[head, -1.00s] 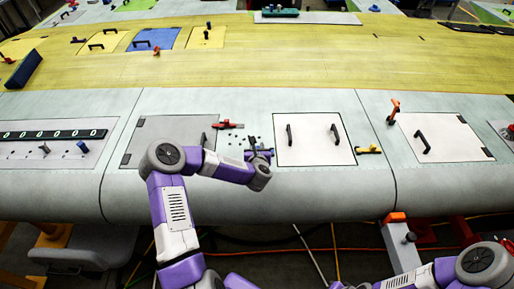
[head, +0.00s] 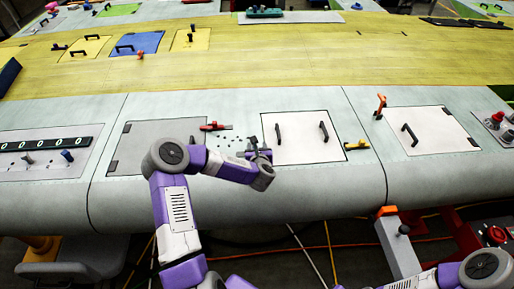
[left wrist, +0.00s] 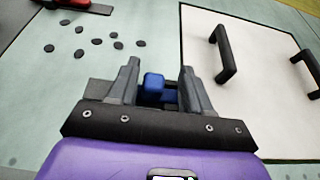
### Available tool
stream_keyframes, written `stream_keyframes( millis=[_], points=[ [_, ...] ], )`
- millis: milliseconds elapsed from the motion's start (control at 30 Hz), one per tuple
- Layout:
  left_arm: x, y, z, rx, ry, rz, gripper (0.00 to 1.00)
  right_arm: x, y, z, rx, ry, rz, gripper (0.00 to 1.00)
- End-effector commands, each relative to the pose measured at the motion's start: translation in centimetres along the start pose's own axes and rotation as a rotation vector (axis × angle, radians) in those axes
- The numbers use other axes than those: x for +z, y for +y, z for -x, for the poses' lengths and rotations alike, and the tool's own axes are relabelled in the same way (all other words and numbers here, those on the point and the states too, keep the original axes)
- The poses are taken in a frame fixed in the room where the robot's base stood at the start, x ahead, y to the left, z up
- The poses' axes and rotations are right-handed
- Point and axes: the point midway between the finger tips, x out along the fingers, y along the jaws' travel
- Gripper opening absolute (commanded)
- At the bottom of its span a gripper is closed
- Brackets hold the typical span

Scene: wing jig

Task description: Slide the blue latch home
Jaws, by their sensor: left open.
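The blue latch (left wrist: 154,86) shows in the left wrist view as a blue knob on a darker blue body, just left of the white panel (left wrist: 240,110). My left gripper (left wrist: 158,76) is open, with one finger on each side of the knob. Gaps show between the knob and both fingers. The lower part of the latch is hidden behind the gripper's base. In the head view my left gripper (head: 259,156) is at the left edge of the white panel (head: 296,149), and the latch is hard to make out there. My right gripper is out of view.
Black handles (head: 324,132) stand up from the white panel. A red latch (head: 213,127) and several small black dots lie left of my gripper. A yellow latch (head: 356,145) and an orange-red upright lever (head: 380,106) are to the right.

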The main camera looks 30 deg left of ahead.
Motion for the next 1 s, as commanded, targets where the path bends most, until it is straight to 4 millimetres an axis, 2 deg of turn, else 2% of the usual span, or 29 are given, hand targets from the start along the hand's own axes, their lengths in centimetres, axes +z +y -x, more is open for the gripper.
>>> stream_keyframes(
  millis=[167, 500, 600, 1000],
  points=[
    [0.0, 0.0, 0.9, -0.001, 0.0, -0.001, 0.49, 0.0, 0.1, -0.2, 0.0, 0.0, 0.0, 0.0],
    [0.0, -0.2, 6.1, -0.004, -0.001, -0.002, 0.49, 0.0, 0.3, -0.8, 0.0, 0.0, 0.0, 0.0],
    [0.0, -0.2, 7.1, -0.003, -0.001, -0.002, 0.49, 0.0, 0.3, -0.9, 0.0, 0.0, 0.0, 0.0],
    [0.0, -0.1, 7.6, -0.001, 0.0, 0.0, 0.49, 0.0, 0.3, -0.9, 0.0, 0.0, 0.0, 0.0]
  ],
)
